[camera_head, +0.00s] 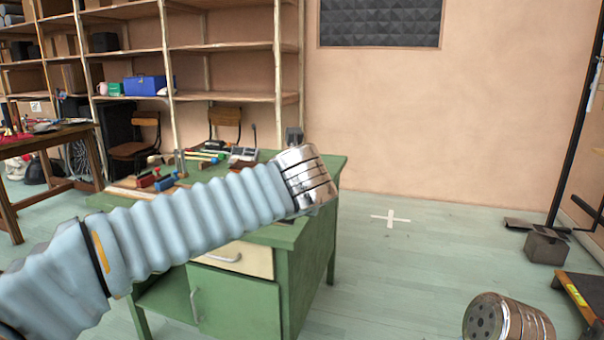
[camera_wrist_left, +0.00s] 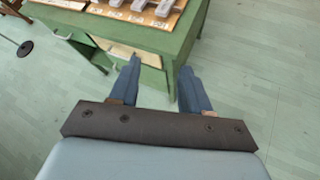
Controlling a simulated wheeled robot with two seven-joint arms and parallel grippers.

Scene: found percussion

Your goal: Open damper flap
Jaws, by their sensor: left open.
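I cannot pick out a damper flap in either view. In the left wrist view my left gripper (camera_wrist_left: 160,68) is open and empty, its two dark blue fingers apart. They point at the green desk (camera_wrist_left: 180,40), over its edge and side in the picture; I cannot tell the distance. In the head view my left arm crosses in front of the desk (camera_head: 310,285), and its gripper fingers are hidden. My right gripper is not in view.
A wooden board (camera_wrist_left: 103,12) with several grey metal bars lies on the desk. A cream drawer (camera_head: 235,258) sits above a green cupboard door (camera_head: 235,300). Shelves (camera_head: 225,97) stand behind.

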